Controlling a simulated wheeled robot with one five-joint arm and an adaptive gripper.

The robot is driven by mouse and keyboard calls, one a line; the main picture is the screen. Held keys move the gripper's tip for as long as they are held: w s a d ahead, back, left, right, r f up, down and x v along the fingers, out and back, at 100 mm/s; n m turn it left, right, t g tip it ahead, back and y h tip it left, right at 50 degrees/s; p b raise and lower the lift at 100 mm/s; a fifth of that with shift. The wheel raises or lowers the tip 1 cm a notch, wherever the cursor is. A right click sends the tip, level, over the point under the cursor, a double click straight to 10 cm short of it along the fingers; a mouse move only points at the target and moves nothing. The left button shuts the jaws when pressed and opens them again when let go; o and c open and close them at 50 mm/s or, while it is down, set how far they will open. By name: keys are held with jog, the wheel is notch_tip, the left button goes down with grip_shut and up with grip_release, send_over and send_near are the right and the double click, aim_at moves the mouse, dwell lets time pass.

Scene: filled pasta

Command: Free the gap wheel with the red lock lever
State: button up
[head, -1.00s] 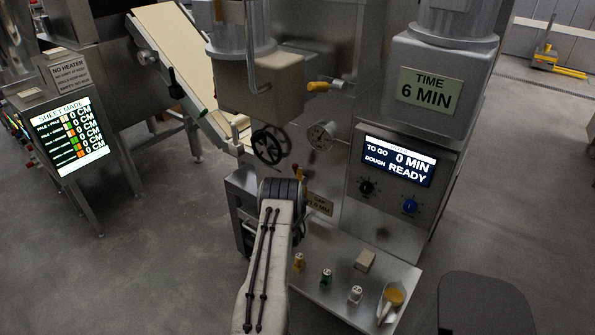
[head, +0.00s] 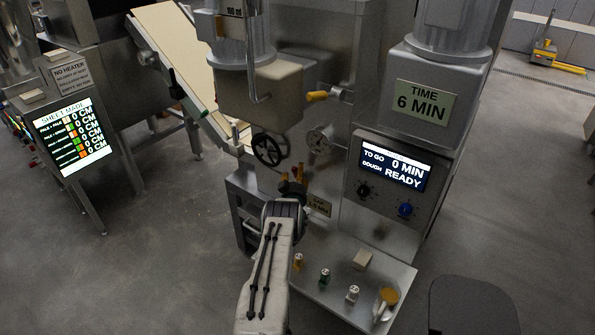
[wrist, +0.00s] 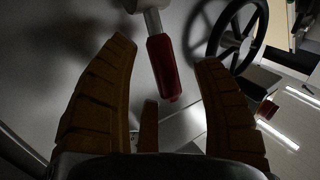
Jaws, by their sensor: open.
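The red lock lever (wrist: 163,66) hangs from a grey stem near the top middle of the wrist view. My gripper (wrist: 165,62) is open, with its orange-brown fingers on the left and right of the lever's image. I cannot tell how deep the lever sits between them, and no grip on it shows. The black spoked gap wheel (wrist: 238,32) is to the right of the lever. In the head view the gap wheel (head: 268,149) is on the machine front, and my gripper (head: 292,180) is just below and right of it. The lever is not clear there.
A sloping belt (head: 180,50) stands behind left.

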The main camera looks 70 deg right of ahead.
jog(key=shift+x, duration=0.75)
grip_shut()
dwell(0.5)
